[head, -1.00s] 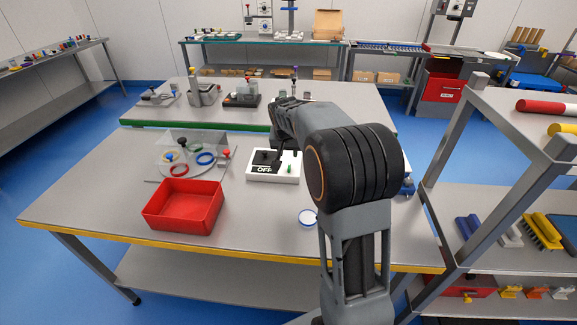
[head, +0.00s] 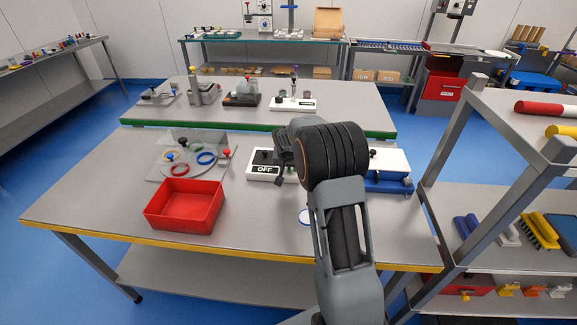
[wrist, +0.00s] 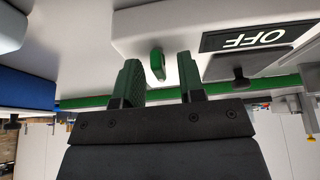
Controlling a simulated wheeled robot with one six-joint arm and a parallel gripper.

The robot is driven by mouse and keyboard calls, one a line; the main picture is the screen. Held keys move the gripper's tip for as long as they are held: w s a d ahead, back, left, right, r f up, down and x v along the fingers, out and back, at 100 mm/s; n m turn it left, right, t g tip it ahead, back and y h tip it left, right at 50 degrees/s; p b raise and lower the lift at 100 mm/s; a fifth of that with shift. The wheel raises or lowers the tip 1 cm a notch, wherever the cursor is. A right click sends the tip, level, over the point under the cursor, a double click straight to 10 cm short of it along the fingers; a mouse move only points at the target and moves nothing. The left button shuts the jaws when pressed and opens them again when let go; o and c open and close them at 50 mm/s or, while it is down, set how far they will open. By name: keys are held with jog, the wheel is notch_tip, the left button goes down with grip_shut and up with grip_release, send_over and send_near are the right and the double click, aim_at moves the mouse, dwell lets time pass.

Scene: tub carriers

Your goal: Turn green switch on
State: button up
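The white switch box (head: 256,177) stands on the front table, with a black OFF label (head: 265,169) on its front. In the wrist view, where the picture is upside down, the box (wrist: 150,28) shows the OFF label (wrist: 243,40) and the small green switch (wrist: 157,66). My gripper (wrist: 158,60) is open, with one finger on each side of the green switch in the picture. A gap shows between the switch and each finger, and I cannot tell the depth. In the head view my arm hides much of the box's right side.
A red open bin (head: 184,205) stands left of the box, with a clear-covered ring stand (head: 190,158) behind it. A blue and white device (head: 388,170) is right of my arm. A grey rack (head: 470,130) rises at the right. The table front is mostly clear.

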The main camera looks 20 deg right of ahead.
grip_shut()
jog(key=shift+n, duration=0.3)
jog(key=n+y, duration=0.1)
jog(key=n, duration=0.2)
jog(key=shift+d+f+t, duration=0.1)
jog(key=shift+t, duration=0.2)
jog(key=n+y+b, duration=0.1)
jog(key=n+b, duration=0.1)
jog(key=n+y+b, duration=0.1)
jog(key=n+b, duration=0.2)
jog(key=shift+f+n+y, duration=0.15)
jog(key=shift+n+y, duration=0.15)
jog(key=n+g+y+b, duration=0.1)
jog(key=n+b, duration=0.1)
jog(key=n, duration=0.2)
jog(key=shift+d+r, duration=0.1)
jog(key=shift+r, duration=0.1)
jog(key=shift+d+r+n+g+y+b, duration=0.1)
jog(key=shift+n+g+y+b, duration=0.4)
jog(key=shift+n, duration=1.7)
